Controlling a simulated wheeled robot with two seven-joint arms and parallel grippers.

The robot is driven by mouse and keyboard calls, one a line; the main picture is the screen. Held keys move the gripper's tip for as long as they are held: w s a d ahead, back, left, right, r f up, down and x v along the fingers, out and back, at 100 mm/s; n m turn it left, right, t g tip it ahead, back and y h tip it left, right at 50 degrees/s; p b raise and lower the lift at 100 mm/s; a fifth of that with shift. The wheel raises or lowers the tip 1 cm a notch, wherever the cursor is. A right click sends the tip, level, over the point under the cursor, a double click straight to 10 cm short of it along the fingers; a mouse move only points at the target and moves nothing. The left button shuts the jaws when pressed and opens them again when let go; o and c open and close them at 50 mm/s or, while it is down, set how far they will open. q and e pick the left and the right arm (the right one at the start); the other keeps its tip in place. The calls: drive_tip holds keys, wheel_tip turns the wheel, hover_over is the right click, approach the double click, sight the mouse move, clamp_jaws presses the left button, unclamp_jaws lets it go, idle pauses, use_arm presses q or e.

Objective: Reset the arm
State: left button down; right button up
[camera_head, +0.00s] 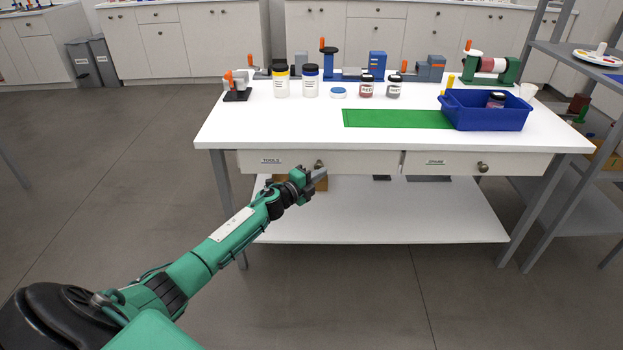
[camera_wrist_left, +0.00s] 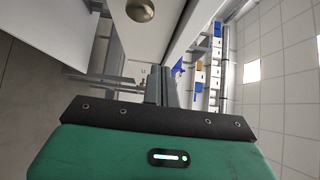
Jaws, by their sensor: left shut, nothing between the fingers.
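My left gripper (camera_head: 319,174) is shut and empty in the head view. It is in front of the table, close to the left drawer (camera_head: 290,162) labelled TOOLS, near its round knob (camera_head: 319,164). In the left wrist view the shut fingers of my left gripper (camera_wrist_left: 161,86) point away from the camera, with a drawer knob (camera_wrist_left: 140,10) above them. I cannot tell if the fingertips touch the drawer front. My right gripper is not in view.
The white table (camera_head: 270,130) holds several jars, a green mat (camera_head: 395,118) and a blue bin (camera_head: 487,112) with a jar inside. Small machines stand along the back. A second drawer (camera_head: 450,163) is on the right. A lower shelf (camera_head: 380,215) lies beneath. Floor at left is clear.

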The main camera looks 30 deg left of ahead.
use_arm(q)
drive_tip(key=shift+v, duration=1.65)
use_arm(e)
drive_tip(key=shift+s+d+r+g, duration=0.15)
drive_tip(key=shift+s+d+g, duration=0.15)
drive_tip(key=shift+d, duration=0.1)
